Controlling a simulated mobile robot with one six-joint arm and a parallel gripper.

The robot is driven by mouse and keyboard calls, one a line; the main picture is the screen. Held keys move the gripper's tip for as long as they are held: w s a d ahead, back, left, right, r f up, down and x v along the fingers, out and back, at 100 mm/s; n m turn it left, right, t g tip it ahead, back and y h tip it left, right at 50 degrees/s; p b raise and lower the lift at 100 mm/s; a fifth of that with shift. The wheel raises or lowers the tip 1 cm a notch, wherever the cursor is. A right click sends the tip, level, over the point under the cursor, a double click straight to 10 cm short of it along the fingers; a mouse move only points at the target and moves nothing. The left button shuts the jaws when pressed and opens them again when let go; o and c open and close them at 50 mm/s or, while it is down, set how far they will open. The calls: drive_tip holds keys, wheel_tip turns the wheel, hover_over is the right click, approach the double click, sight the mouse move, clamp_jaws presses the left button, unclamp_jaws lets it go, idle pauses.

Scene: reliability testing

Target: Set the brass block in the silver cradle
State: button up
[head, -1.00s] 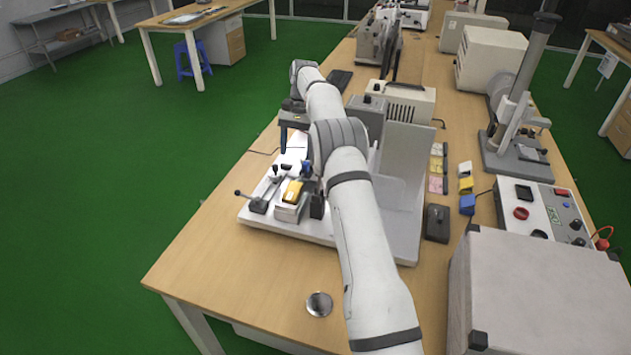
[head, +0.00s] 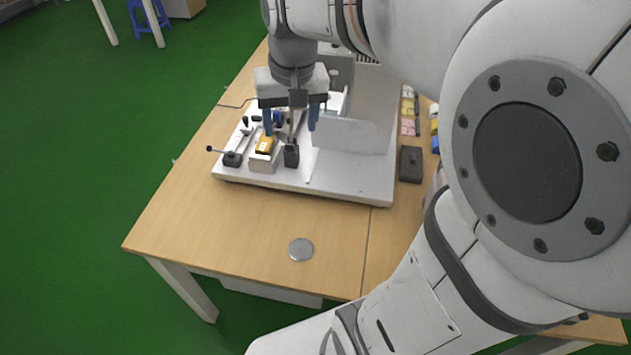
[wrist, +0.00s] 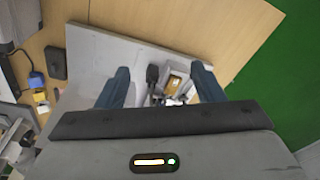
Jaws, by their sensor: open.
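A small yellow block (head: 265,144), which looks like the brass block, shows on a pale grey holder (head: 263,164) at the front left of a white fixture plate. The holder may be the silver cradle; I cannot tell how the block sits in it. My gripper (head: 290,126) is open over the plate, fingers pointing down, with nothing visible between them. Its left finger shows close behind the block; the height gap is unclear. In the wrist view the yellow block (wrist: 175,81) lies between the fingers, nearer the right one, partly hidden by clamp parts.
A black upright clamp piece (head: 291,155) stands right of the block, and a lever clamp (head: 231,158) to its left. A round silver disc (head: 301,249) lies on otherwise clear front tabletop.

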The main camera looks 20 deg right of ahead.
drive_tip(key=s+f+n+t, duration=0.1)
drive_tip(key=s+f, duration=0.4)
drive_tip(key=s, duration=0.6)
drive_tip(key=shift+s+d+f+n+t, duration=0.15)
drive_tip(key=shift+s+d+n+t, duration=0.05)
drive_tip(key=shift+s+n+t, duration=0.15)
drive_tip(key=shift+c, duration=0.3)
